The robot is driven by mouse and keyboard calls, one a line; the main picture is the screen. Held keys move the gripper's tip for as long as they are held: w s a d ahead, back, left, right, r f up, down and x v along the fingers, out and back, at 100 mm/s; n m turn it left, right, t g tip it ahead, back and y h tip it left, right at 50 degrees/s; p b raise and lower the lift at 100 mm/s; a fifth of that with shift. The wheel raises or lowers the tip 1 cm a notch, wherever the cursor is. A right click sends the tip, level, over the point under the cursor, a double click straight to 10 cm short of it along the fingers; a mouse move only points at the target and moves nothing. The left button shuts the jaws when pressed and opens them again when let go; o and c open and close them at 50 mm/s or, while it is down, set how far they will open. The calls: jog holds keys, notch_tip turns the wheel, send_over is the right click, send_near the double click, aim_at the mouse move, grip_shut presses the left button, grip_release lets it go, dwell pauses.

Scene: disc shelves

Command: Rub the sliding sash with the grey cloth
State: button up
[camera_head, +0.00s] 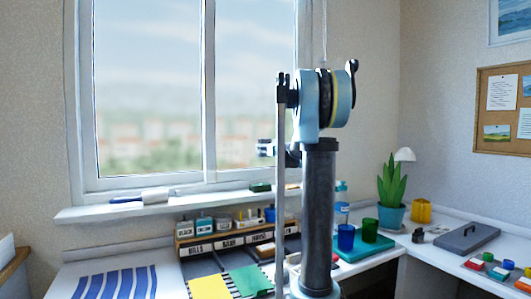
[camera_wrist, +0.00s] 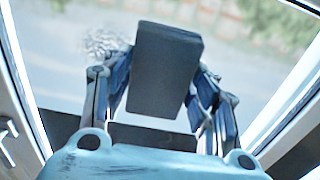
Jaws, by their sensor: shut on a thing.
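The window has two panes. The right pane (camera_head: 250,70) is behind my arm, and I cannot tell for sure which pane is the sliding sash. My gripper (camera_wrist: 164,78) is shut on the dark grey cloth (camera_wrist: 166,60), which looks like a flat block between the fingers. Window glass (camera_wrist: 60,35) lies beyond it in the wrist view, with a whitish scribbled smear (camera_wrist: 104,42) to the upper left of the cloth. I cannot tell if the cloth touches the glass. In the camera_head view my gripper (camera_head: 266,148) is partly seen before the right pane; the cloth cannot be made out there.
The window sill (camera_head: 90,213) holds a white roller-like tool (camera_head: 155,195) and a green-topped block (camera_head: 260,187). Below stands a labelled rack (camera_head: 225,241) with small jars. A teal tray with cups (camera_head: 369,229) and a potted plant (camera_head: 391,200) stand to the right.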

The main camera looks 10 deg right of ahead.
jog(key=shift+w+a, duration=0.2)
jog(key=shift+w, duration=0.5)
jog(key=shift+d, duration=0.1)
jog(key=w+d, duration=0.3)
jog(key=d, duration=0.6)
jog(key=shift+d, duration=0.4)
jog(key=shift+w, duration=0.2)
dwell(0.8)
jog(key=shift+a, duration=0.1)
jog(key=shift+s+a+r, duration=0.1)
jog(key=shift+a, duration=0.3)
jog(key=shift+s+a, duration=0.2)
jog(key=shift+a, duration=0.5)
jog(key=shift+s+a, duration=0.15)
jog(key=shift+a, duration=0.55)
jog(key=shift+c, duration=1.2)
jog(key=shift+s+a, duration=0.4)
jog(key=shift+a, duration=0.65)
jog(key=shift+s+a, duration=0.4)
jog(key=shift+a, duration=0.65)
jog(key=shift+s+a, duration=0.4)
jog(key=shift+a, duration=0.65)
